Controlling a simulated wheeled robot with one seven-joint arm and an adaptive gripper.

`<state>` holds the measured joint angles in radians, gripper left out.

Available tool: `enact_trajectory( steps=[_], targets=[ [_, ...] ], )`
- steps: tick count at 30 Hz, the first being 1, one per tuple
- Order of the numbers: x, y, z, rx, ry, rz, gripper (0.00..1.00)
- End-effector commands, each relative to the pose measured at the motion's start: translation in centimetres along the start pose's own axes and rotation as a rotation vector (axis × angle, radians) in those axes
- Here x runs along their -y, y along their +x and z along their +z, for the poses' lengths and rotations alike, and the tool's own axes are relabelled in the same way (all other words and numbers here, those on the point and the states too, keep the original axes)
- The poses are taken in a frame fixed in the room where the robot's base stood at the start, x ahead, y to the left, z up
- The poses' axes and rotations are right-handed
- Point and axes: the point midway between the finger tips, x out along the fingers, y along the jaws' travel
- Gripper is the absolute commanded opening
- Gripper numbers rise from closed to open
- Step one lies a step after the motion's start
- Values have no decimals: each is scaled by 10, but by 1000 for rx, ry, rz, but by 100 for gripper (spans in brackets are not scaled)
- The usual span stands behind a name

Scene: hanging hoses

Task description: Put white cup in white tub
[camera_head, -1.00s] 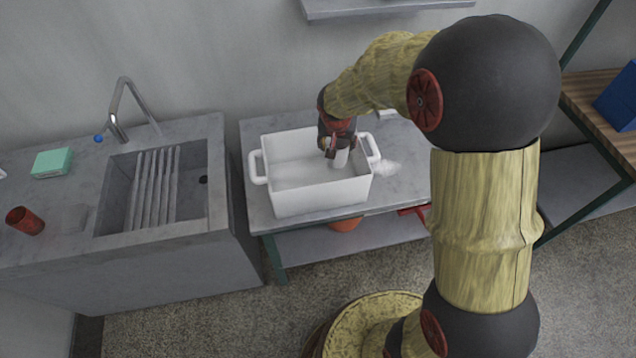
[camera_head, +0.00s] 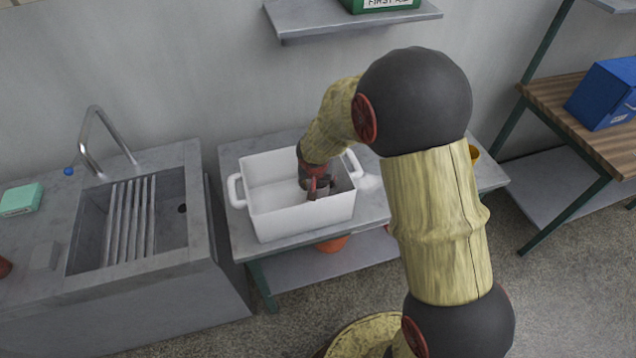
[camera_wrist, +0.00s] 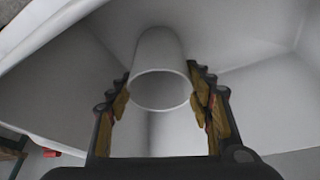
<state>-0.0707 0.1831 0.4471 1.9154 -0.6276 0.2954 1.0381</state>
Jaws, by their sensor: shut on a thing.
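The white tub (camera_head: 300,213) stands on the grey bench, with a handle at each end. My gripper (camera_head: 318,190) is down inside the right part of the tub, below the rim. In the wrist view my gripper (camera_wrist: 161,108) has its two fingers on either side of the white cup (camera_wrist: 160,62) and is shut on it. The cup's round opening faces the camera, and pale tub walls surround it. In the head view the cup is mostly hidden by my gripper and the tub wall. I cannot tell whether the cup touches the tub floor.
A sink (camera_head: 130,225) with a rack and tap is left of the bench. A teal box (camera_head: 20,199) lies at far left. A grey shelf (camera_head: 350,22) is on the wall above. A blue box (camera_head: 603,94) sits on a wooden shelf at right. An orange thing (camera_head: 331,244) is under the bench.

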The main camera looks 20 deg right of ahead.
Motion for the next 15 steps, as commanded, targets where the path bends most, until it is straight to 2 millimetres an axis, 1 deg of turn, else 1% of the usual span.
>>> enact_trajectory(
  steps=[5,6,15],
  targets=[
    [0,3,1,0,0,0,23],
    [0,3,1,0,0,0,52],
    [0,2,1,0,0,0,69]
  ],
)
